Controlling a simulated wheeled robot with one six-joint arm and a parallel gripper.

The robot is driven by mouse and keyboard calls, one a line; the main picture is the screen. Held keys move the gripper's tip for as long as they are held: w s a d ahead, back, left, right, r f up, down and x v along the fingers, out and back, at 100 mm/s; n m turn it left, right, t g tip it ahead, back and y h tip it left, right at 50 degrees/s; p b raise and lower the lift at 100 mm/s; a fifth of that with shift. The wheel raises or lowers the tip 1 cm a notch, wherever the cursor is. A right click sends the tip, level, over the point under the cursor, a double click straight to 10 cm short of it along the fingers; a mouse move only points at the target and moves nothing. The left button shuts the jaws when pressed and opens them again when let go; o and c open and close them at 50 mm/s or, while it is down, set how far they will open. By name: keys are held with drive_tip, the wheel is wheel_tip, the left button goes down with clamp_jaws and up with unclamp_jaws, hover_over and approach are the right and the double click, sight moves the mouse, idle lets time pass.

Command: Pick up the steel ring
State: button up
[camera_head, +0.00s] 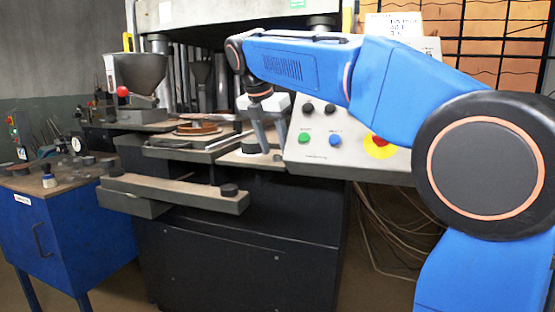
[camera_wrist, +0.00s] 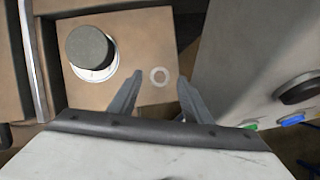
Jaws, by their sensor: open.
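The steel ring (camera_wrist: 159,77) is a small pale ring lying flat on a brown surface (camera_wrist: 130,22) in the wrist view. My gripper (camera_wrist: 154,92) is open and empty above that surface, its two fingers spread. The ring shows between and just beyond the fingertips, and I cannot tell the exact height gap. In the head view my gripper (camera_head: 268,148) points down over the machine's ledge, left of the control panel. The ring cannot be made out there.
A dark round cylinder on a pale disc (camera_wrist: 90,50) stands left of the ring. The control panel (camera_head: 330,150) with its buttons rises close on the right. A machine table with a brown disc stack (camera_head: 198,128) lies to the left. A blue cabinet (camera_head: 65,235) stands far left.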

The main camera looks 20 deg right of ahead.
drive_tip(key=shift+w+d+f, duration=0.1)
drive_tip(key=shift+w+f, duration=0.05)
drive_tip(key=shift+f, duration=0.3)
drive_tip(key=c, duration=1.1)
drive_tip(key=shift+c, duration=0.2)
